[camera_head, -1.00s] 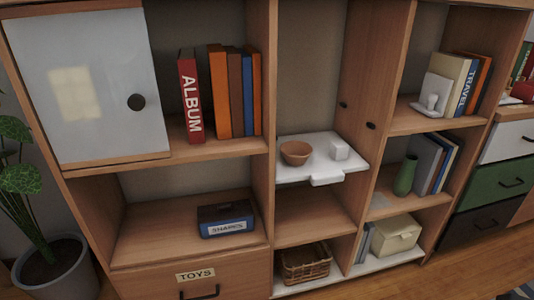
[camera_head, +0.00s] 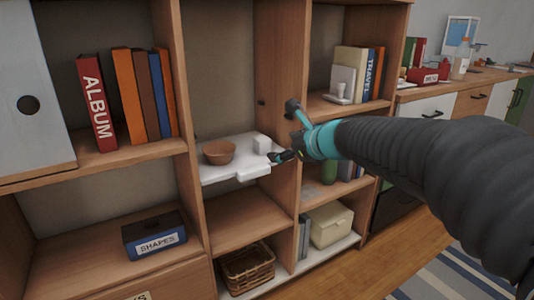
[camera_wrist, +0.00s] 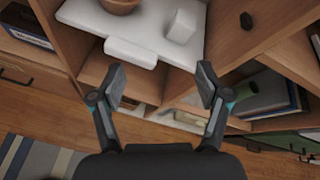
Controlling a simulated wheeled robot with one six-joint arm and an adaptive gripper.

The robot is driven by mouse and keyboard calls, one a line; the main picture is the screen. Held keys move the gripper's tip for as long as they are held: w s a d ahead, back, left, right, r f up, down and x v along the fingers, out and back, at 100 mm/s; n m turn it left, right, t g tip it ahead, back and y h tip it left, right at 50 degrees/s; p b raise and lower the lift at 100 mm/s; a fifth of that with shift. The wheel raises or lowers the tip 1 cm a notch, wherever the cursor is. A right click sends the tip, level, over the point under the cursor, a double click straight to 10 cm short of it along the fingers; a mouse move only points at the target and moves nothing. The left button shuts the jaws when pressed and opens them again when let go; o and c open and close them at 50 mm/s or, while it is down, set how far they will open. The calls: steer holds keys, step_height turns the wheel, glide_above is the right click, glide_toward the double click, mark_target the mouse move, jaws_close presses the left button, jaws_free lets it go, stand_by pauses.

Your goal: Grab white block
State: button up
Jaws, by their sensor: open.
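The white block (camera_head: 261,144) stands on a white pull-out shelf (camera_head: 220,174) in the middle column of the bookcase. It sits right of a brown bowl (camera_head: 219,152). My gripper (camera_head: 284,132) is to the right of the block in the head view, in front of the bookcase. In the wrist view the fingers (camera_wrist: 160,84) are spread wide with nothing between them. The block (camera_wrist: 182,26) shows beyond and above the fingertips there, slightly right of centre, apart from them. The shelf's front tab (camera_wrist: 130,52) lies left of the block.
An upright wooden partition (camera_head: 281,70) rises just right of the shelf. Books (camera_head: 356,75) stand in the right column. Below are a wicker basket (camera_head: 246,268) and a cream box (camera_head: 330,224). The space above the white shelf is clear.

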mark_target(265, 140)
steer(key=w+a+f+m, duration=0.1)
steer(key=w, duration=0.3)
steer(key=w+a+f+m+b, duration=0.1)
steer(key=w+a+m, duration=0.1)
steer(key=w, duration=0.2)
steer(key=w+a+f+m+t, duration=0.1)
steer(key=w+a+m, duration=0.1)
steer(key=w, duration=0.2)
steer(key=shift+w+a+f, duration=0.1)
steer(key=shift+w+f, duration=0.3)
steer(key=x, duration=0.4)
steer(key=shift+w+d+f+b, duration=0.3)
steer(key=shift+w+a+f, duration=0.1)
steer(key=shift+w+a, duration=0.15)
steer(key=shift+w, duration=0.1)
steer(key=c, duration=1.2)
